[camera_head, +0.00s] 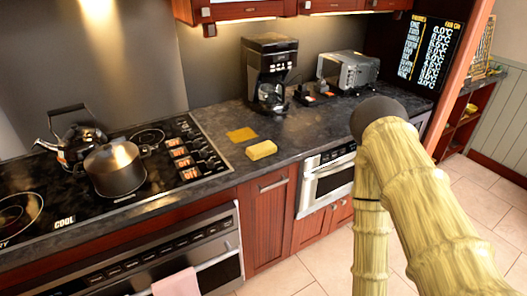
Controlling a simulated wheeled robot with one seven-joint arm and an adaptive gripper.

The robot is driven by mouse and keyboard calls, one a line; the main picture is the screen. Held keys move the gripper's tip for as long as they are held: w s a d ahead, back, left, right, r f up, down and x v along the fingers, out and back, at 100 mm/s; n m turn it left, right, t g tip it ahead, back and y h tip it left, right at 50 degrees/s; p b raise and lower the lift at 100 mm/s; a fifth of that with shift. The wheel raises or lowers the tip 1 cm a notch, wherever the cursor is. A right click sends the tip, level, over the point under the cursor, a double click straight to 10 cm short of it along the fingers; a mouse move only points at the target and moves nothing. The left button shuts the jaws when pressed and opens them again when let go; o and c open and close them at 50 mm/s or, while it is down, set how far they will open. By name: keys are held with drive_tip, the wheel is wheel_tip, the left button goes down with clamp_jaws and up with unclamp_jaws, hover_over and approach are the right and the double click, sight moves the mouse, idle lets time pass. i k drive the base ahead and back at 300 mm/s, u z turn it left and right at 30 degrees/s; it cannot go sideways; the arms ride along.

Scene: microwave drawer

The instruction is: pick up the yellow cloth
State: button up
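The yellow cloth (242,135) is a small, flat, roughly square piece. It lies on the dark countertop just right of the stove. A thicker yellow block like a sponge (261,150) sits close in front of it, nearer the counter edge. My arm, with a bamboo-like surface, rises at the right of the picture and ends in a dark rounded part near the counter's right end. My gripper does not show, so its fingers and their distance from the cloth cannot be seen.
A coffee maker (270,72) and a toaster oven (348,70) stand behind on the counter (225,112). A pot (115,168) and a kettle (72,135) are on the stove at left. A built-in microwave drawer (328,178) is below the counter.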

sight(256, 153)
drive_tip(key=z, duration=1.6)
drive_tip(key=i, duration=0.95)
drive_tip(key=u, duration=2.55)
